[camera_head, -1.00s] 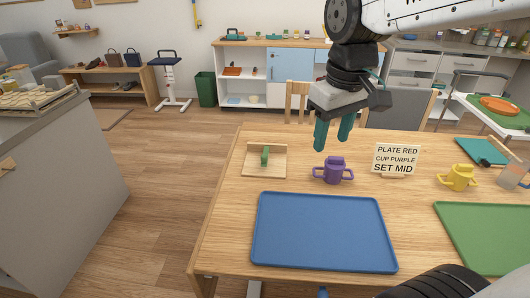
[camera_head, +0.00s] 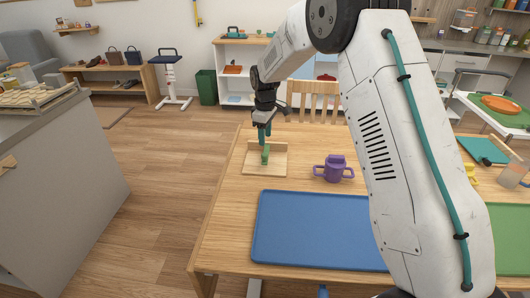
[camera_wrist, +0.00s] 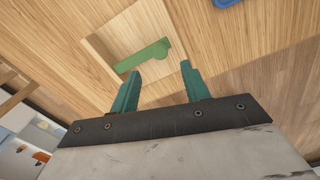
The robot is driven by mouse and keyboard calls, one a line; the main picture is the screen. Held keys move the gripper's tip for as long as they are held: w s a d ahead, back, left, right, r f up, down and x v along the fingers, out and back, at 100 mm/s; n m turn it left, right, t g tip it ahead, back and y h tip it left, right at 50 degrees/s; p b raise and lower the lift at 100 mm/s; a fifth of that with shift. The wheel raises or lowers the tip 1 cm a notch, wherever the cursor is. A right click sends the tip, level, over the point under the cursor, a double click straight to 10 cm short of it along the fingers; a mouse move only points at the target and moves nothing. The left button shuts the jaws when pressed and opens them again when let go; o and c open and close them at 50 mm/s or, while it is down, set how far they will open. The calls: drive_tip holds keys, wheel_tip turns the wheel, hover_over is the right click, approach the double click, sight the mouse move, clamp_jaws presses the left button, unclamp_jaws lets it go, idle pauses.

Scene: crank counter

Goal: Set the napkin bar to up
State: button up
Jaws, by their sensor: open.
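The napkin bar (camera_head: 265,156) is a short green bar on a light wooden holder (camera_head: 280,165), at the far left of the table. In the wrist view the green bar (camera_wrist: 143,56) lies across its wooden base (camera_wrist: 112,38), just beyond the fingertips. My gripper (camera_head: 264,130) hangs over the holder, pointing down. Its two teal fingers (camera_wrist: 160,70) are apart with nothing between them. In the head view the fingers partly overlap the bar's top; I cannot tell whether they touch it.
A purple two-handled cup (camera_head: 334,168) stands right of the holder. A blue tray (camera_head: 310,230) lies in front, with a green tray (camera_head: 507,235) at the right. My arm covers much of the table's right side. A chair (camera_head: 312,100) stands behind the table.

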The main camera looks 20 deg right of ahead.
sight(265, 154)
wheel_tip(265, 154, down, 8)
drive_tip(key=shift+r, duration=0.1)
idle(0.4)
clamp_jaws()
